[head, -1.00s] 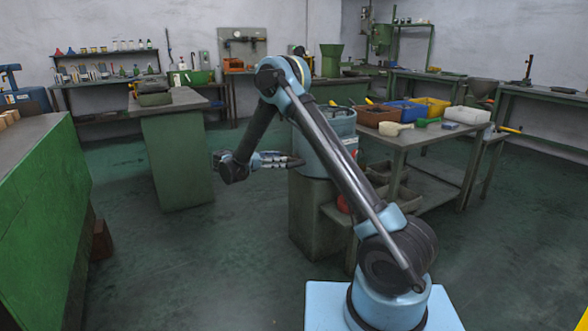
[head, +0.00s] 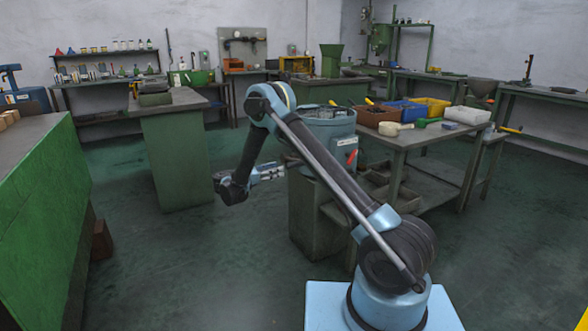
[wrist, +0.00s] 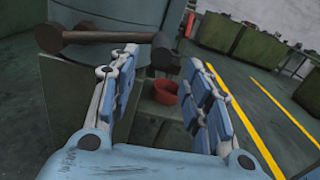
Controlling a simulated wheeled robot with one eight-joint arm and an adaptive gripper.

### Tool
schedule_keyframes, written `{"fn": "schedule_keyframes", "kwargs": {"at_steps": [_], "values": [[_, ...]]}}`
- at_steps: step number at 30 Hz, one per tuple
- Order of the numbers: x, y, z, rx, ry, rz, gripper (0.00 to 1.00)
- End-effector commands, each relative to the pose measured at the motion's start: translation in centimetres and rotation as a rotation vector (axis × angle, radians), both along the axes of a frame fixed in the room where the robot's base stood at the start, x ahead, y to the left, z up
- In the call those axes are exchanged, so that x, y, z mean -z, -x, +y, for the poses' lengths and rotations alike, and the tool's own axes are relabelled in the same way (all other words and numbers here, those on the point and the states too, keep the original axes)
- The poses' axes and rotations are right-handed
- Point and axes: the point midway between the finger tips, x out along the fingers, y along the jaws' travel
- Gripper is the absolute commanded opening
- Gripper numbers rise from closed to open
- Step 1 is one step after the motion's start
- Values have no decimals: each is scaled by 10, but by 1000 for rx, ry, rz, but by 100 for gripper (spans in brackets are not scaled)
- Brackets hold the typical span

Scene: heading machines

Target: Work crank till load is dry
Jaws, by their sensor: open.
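The blue-grey drum (head: 322,122) stands upright on a green cabinet (head: 312,215) beside the work table; my arm partly hides it. In the wrist view the drum (wrist: 115,85) fills the upper left. The dark crank (wrist: 105,37) runs across its side, with a thick knob at the left end and a dark end piece at the right. My gripper (wrist: 163,60) is open and empty, pointing toward the drum. The crank's right end shows between the fingertips; I cannot tell whether they touch. In the head view my gripper (head: 283,172) is left of the cabinet. The load inside is unclear.
The table (head: 405,145) right of the drum holds coloured bins and a scoop. A green bench (head: 45,200) stands at left.

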Motion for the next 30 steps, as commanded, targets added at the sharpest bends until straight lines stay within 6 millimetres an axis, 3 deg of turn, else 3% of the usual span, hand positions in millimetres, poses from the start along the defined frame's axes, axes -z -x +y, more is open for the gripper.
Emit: {"fn": "schedule_keyframes", "kwargs": {"at_steps": [15, 21, 30], "values": [[0, -48, -71, 2, 0, 0, 44], [0, -56, -83, 1, 0, 0, 44], [0, -58, -86, 0, 0, 0, 44]]}}
